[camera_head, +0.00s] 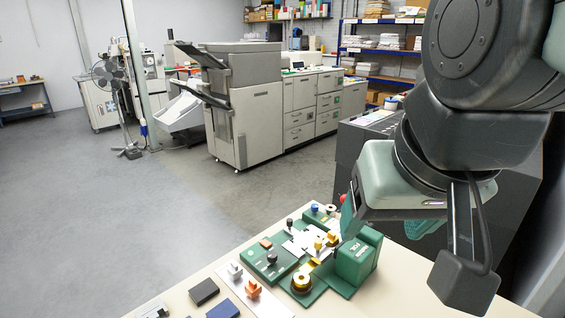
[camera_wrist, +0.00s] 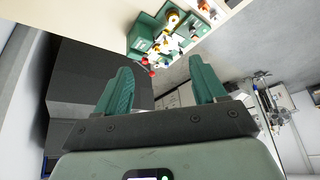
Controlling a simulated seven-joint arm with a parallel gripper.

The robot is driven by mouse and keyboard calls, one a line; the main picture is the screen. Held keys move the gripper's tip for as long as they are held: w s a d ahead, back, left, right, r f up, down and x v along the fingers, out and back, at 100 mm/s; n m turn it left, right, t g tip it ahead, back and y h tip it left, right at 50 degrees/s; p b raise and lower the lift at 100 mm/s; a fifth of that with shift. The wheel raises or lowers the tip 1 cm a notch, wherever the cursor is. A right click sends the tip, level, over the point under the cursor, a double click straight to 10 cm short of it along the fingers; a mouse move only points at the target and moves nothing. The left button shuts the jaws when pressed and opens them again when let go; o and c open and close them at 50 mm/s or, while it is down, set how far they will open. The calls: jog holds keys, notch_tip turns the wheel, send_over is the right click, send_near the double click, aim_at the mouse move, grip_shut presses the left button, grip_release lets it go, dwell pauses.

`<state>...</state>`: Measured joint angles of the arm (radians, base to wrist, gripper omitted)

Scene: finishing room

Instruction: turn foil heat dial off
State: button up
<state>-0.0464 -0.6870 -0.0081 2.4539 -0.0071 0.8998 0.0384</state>
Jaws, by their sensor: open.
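A small green foil machine (camera_head: 358,258) stands on the bench at the bottom of the head view. It also shows upside down at the top of the wrist view (camera_wrist: 142,36). Several small knobs sit on and around it: a black knob (camera_head: 272,257), an orange knob (camera_head: 252,289), a blue knob (camera_head: 314,208) and yellow parts (camera_head: 318,243). I cannot tell which is the foil heat dial; no labels are readable. My gripper (camera_wrist: 163,86) is open and empty, its green fingers spread. It is above and behind the machine, apart from the knobs.
The pale bench (camera_head: 180,291) also carries a gold roll (camera_head: 301,283), a black block (camera_head: 204,291) and a blue block (camera_head: 223,309). A dark cabinet (camera_wrist: 75,75) stands beside the bench. A large grey printer (camera_head: 250,105) and a fan (camera_head: 108,75) are farther back. The floor between is clear.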

jog(key=w+a+m, duration=0.1)
jog(key=w, duration=0.3)
jog(key=w+a+m+g, duration=0.1)
jog(key=w, duration=0.4)
jog(key=w+a+m, duration=0.1)
jog(key=w, duration=0.3)
jog(key=shift+w+f+g+y, duration=0.25)
jog(key=shift+f+g+y, duration=0.05)
jog(key=shift+c, duration=0.7)
jog(key=m+g, duration=0.4)
jog(key=m, duration=0.4)
send_over(272, 254)
notch_tip(272, 254, down, 29)
notch_tip(272, 254, down, 10)
jog(key=shift+f, duration=0.15)
jog(key=shift+c, duration=0.2)
jog(key=c, duration=1)
